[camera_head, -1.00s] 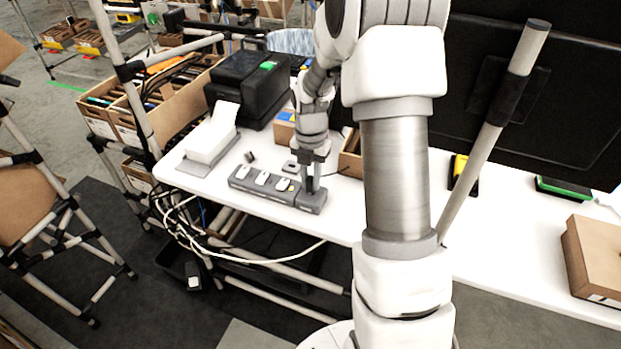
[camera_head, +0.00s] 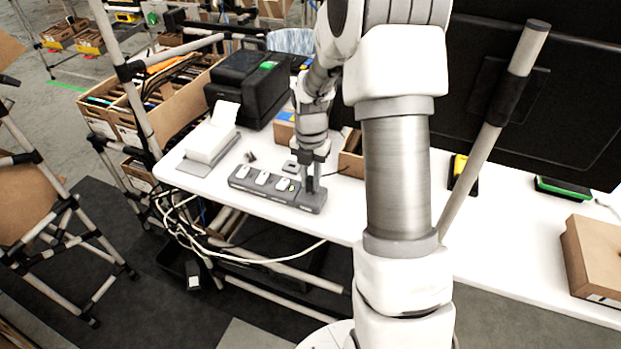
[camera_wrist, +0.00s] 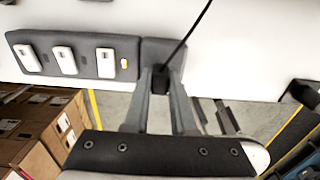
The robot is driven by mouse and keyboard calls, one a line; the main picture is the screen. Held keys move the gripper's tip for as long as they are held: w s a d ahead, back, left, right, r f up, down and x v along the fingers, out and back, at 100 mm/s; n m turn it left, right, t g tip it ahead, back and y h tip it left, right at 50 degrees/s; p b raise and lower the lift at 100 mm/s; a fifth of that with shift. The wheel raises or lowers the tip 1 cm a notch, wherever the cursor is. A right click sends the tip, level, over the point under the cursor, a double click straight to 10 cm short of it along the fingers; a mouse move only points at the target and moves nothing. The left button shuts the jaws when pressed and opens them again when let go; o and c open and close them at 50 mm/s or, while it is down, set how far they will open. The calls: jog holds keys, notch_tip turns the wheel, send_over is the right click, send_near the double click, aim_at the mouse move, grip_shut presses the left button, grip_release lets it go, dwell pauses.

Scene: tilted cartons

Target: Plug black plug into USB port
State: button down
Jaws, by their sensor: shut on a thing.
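My gripper (camera_wrist: 161,74) is shut on the black plug (camera_wrist: 161,84), with a thin black cable running up from it in the wrist view. In the head view my gripper (camera_head: 312,184) points down at the right end of a grey dock (camera_head: 238,181). The dock (camera_wrist: 85,43) holds three white devices, and a small orange spot shows near its right end. A grey end block (camera_wrist: 165,50) lies right beside the plug. The USB port cannot be made out; the fingers and plug cover that area, and I cannot tell whether the plug is inserted.
The dock lies near the front edge of the white table (camera_head: 500,235). A white box-like device (camera_head: 208,143) and a black printer-like machine (camera_head: 247,85) stand to the left. A cardboard box (camera_head: 592,255) lies far right. White cables hang below the front edge.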

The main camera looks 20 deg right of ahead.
aim_at(311, 178)
jog(key=shift+f+b, duration=0.3)
jog(key=shift+f, duration=0.3)
dwell(0.5)
jog(key=c, duration=0.7)
grip_release()
jog(key=shift+o, duration=0.2)
jog(key=shift+r, duration=0.15)
notch_tip(311, 178, up, 17)
jog(key=p, duration=0.2)
